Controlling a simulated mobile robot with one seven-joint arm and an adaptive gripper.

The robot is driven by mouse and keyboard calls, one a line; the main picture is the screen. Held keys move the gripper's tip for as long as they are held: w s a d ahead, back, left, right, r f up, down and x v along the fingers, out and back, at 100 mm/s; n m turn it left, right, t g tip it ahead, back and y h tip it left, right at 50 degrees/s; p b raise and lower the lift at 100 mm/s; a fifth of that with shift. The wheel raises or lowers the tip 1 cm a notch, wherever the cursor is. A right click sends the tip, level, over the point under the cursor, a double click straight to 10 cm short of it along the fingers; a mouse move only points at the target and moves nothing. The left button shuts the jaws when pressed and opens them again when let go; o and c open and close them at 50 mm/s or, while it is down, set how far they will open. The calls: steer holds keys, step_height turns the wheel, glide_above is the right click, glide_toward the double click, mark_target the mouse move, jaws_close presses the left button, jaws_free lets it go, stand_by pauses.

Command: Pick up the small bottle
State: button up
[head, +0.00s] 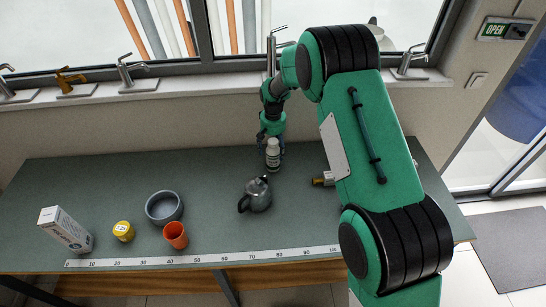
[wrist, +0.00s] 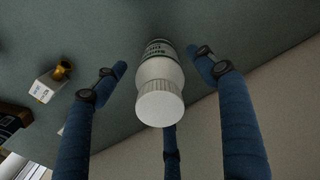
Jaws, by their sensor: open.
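The small bottle (head: 272,152) is white with a ribbed cap and dark print on its label. It stands on the bench near the wall in the head view. In the wrist view the small bottle (wrist: 160,85) shows cap-first between my fingers. My gripper (head: 270,135) is at the bottle, seen just behind and above it in the head view. In the wrist view my gripper (wrist: 160,70) is open, with blue fingers on both sides of the bottle and a third finger below it. Gaps show between the side fingers and the bottle.
On the green bench (head: 110,180) a metal teapot (head: 257,195) stands in front of the bottle. A brass fitting (head: 324,180) lies to the right. An orange cup (head: 175,235), grey bowl (head: 164,207), yellow tape measure (head: 123,231) and white box (head: 66,230) are left. Taps line the sill.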

steer(key=shift+f, duration=1.2)
steer(key=shift+c, duration=0.3)
steer(key=c, duration=1.7)
steer(key=shift+r, duration=0.25)
steer(key=shift+c, duration=0.2)
steer(key=shift+w+r, duration=0.1)
steer(key=shift+r, duration=0.5)
step_height(320, 180, up, 2)
steer(key=s+d+r, duration=0.1)
steer(key=s+d, duration=0.1)
steer(key=s, duration=1.4)
steer(key=shift+d+r, duration=0.2)
steer(key=shift+d, duration=0.15)
